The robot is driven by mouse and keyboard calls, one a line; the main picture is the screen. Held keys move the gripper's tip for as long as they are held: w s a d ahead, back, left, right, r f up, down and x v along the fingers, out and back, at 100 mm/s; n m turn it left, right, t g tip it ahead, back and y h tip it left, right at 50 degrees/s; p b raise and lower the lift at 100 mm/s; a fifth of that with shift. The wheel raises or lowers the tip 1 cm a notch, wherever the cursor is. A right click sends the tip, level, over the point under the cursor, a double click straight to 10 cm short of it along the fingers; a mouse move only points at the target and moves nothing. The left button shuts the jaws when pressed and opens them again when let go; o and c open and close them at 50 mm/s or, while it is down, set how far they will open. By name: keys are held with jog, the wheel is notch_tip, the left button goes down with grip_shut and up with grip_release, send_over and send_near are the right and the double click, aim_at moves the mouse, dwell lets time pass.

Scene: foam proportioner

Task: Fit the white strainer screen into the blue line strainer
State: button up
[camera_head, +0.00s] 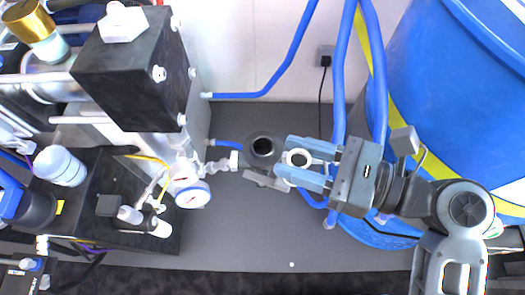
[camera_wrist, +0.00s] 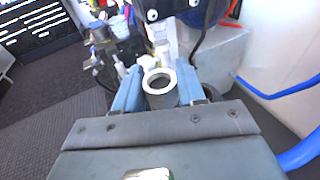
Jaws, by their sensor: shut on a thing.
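The white strainer screen (camera_head: 299,150) is a short hollow cylinder, seen from above with its open end up. My gripper (camera_head: 284,158) is shut on it, with one blue-grey finger on each side. The screen also shows upright between the fingers in the wrist view (camera_wrist: 160,98). The line strainer (camera_head: 263,147) looks dark grey rather than blue in the head view, with a round open mouth facing up. It lies just left of the fingertips and the screen is beside the mouth, not over it. In the wrist view the screen and fingers mostly hide the strainer.
A pressure gauge (camera_head: 192,195) and pipe fittings join the strainer's left side. A black block (camera_head: 135,70) stands at the upper left. Blue hoses (camera_head: 286,67) run behind, and a large blue tank (camera_head: 455,95) fills the right. Grey floor (camera_head: 245,235) is clear below the strainer.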

jog(key=b, duration=0.3)
send_over(263, 138)
jog(key=s, duration=0.2)
notch_tip(263, 138, down, 7)
jog(key=shift+f+b, duration=0.6)
jog(key=shift+f, duration=1.2)
jog(key=shift+f, duration=0.35)
jog(key=o, duration=1)
jog(key=shift+o, duration=0.2)
jog(key=shift+r, duration=0.35)
jog(key=p+v, duration=0.1)
jog(key=v, duration=1.1)
jog(key=shift+p, duration=0.4)
jog(key=shift+s+f, duration=0.1)
